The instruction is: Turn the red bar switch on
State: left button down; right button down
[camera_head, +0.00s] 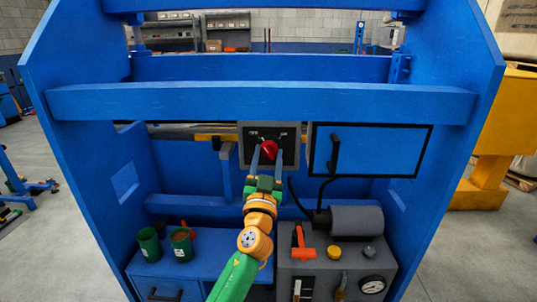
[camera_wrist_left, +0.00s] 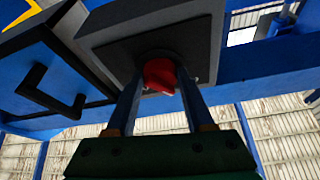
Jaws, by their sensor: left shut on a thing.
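The red bar switch (camera_head: 269,149) sits on a dark plate in a grey switch box (camera_head: 290,128) on the blue frame. In the left wrist view the red switch (camera_wrist_left: 160,74) shows between my fingers, in front of the dark plate of the box (camera_wrist_left: 100,22). My left gripper (camera_head: 267,153) reaches up to it and is shut on the red switch, one finger on each side. It also shows in the left wrist view (camera_wrist_left: 158,90). The switch looks tilted in the head view; its exact setting is hard to read. My right gripper is not in view.
A blue door with a black handle (camera_head: 335,153) is right of the box. Below stand a grey machine with an orange-red lever (camera_head: 302,251), a yellow knob, a gauge (camera_head: 373,284) and a cylinder (camera_head: 357,221). Green cups (camera_head: 149,244) stand on the left shelf. A blue beam (camera_head: 260,101) crosses above.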

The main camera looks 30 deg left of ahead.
pick_arm(q)
jog(key=m, duration=0.1)
jog(key=m+h+p, duration=0.1)
jog(key=shift+a+r+m+h, duration=0.1)
jog(key=shift+r+m+h, duration=0.2)
jog(key=m+h+p, duration=0.2)
jog(key=m+p, duration=0.2)
jog(key=m+h+p, duration=0.1)
jog(key=m+p, duration=0.4)
jog(key=r+m+g+h+p, duration=0.1)
jog(key=m+h+p, duration=0.1)
jog(key=m+p, duration=0.3)
jog(key=shift+s+a+h, duration=0.2)
jog(key=shift+h, duration=0.1)
jog(key=shift+f+m+g+p, duration=0.25)
jog(key=shift+m+g+p, duration=0.35)
jog(key=shift+m+p, duration=0.75)
jog(key=shift+c, duration=1.4)
grip_release()
